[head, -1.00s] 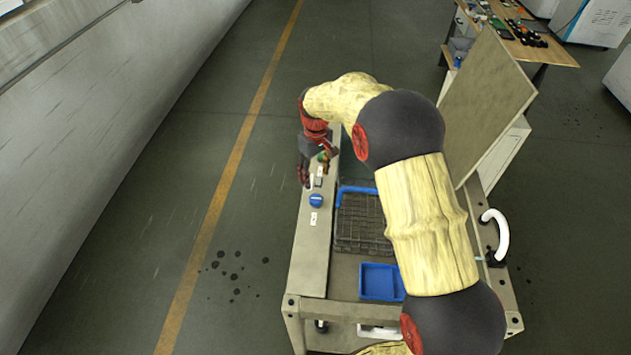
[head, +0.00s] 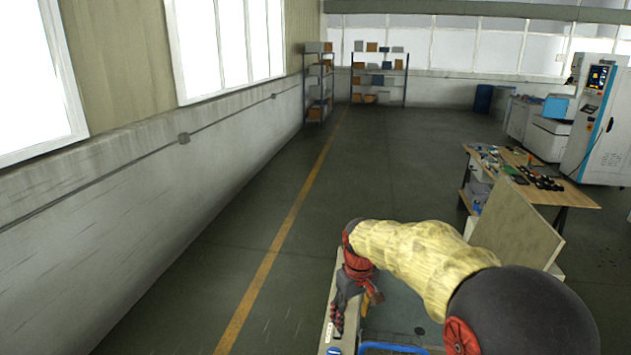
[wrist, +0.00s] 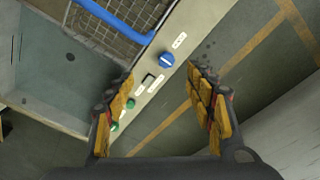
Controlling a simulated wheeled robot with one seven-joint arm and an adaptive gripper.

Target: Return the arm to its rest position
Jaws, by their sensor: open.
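My arm reaches forward from the lower right in the head view, bent over the machine bench. My gripper (head: 352,305) hangs at its end, pointing down over the bench's pale left ledge. In the wrist view my gripper (wrist: 165,85) is open, its two padded fingers apart with nothing between them. Below the fingers lies the ledge (wrist: 183,38) with a blue knob (wrist: 166,60), a small switch (wrist: 150,84) and green buttons (wrist: 130,103). The gripper appears to be above the ledge; I cannot tell the exact gap.
A blue-rimmed wire basket (wrist: 120,22) lies beside the ledge. An upright board (head: 515,222) stands right of my arm. A wooden table (head: 540,185) with small parts is behind it. The floor left of the bench is clear up to the wall (head: 200,190).

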